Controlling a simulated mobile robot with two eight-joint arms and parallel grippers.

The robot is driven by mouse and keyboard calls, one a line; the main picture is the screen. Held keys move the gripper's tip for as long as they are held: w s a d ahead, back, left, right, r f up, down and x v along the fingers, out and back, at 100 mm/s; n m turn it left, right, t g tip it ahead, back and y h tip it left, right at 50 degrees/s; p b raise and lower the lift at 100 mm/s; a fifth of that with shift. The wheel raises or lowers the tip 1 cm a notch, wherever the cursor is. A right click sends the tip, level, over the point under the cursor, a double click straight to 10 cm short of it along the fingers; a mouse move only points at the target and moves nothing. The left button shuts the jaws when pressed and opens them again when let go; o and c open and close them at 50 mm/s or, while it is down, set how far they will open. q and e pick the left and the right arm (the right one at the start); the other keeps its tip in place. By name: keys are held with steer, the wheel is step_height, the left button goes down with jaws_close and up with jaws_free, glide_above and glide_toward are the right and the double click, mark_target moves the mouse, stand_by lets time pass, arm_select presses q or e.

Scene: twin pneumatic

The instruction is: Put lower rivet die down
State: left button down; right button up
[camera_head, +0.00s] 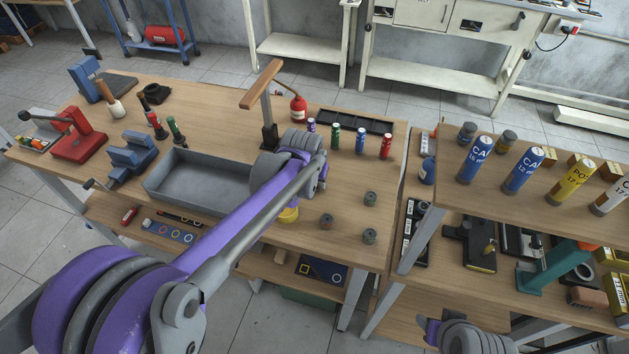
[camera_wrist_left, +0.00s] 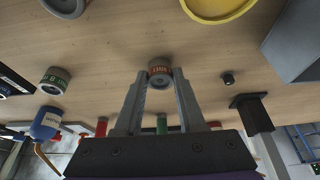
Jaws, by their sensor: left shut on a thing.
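My left gripper (camera_wrist_left: 160,82) is shut on a short grey cylinder with a red-orange label band (camera_wrist_left: 160,72), taken as the lower rivet die. The die sits between the fingertips close to the wooden tabletop; I cannot tell whether it touches it. In the head view my left arm crosses the tray, and my wrist hides the fingers and the die. Similar short grey cylinders stand on the table, one at the back (camera_head: 371,198), one at left (camera_head: 326,221) and one in front (camera_head: 370,236). In the head view my right wrist shows at the bottom edge, its fingers out of view.
A grey tray (camera_head: 165,187) is left of the arm, and a yellow round part (camera_head: 288,215) is partly under it. A wooden-topped post (camera_head: 268,110) and a red oil can (camera_head: 298,108) stand behind. Small coloured bottles (camera_head: 360,140) line the back. Bare tabletop (camera_head: 345,185) lies right of the wrist.

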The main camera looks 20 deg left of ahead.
arm_select(q)
steer(key=c, duration=0.9)
jaws_free()
steer(key=shift+f, duration=0.2)
steer(key=shift+c, duration=0.2)
steer(key=o, duration=0.4)
steer(key=shift+o, duration=0.2)
steer(key=shift+r, duration=0.1)
steer(key=shift+r, duration=0.15)
steer(key=p+v, duration=0.1)
steer(key=v, duration=1.1)
steer(key=s+a+f, duration=0.1)
steer(key=s+f, duration=0.4)
steer(key=s, duration=0.6)
steer(key=s+a+f, duration=0.2)
steer(key=s+f, duration=0.3)
steer(key=s, duration=0.7)
steer(key=shift+s+f+t, duration=0.15)
steer(key=shift+f+t, duration=0.15)
steer(key=shift+f, duration=0.1)
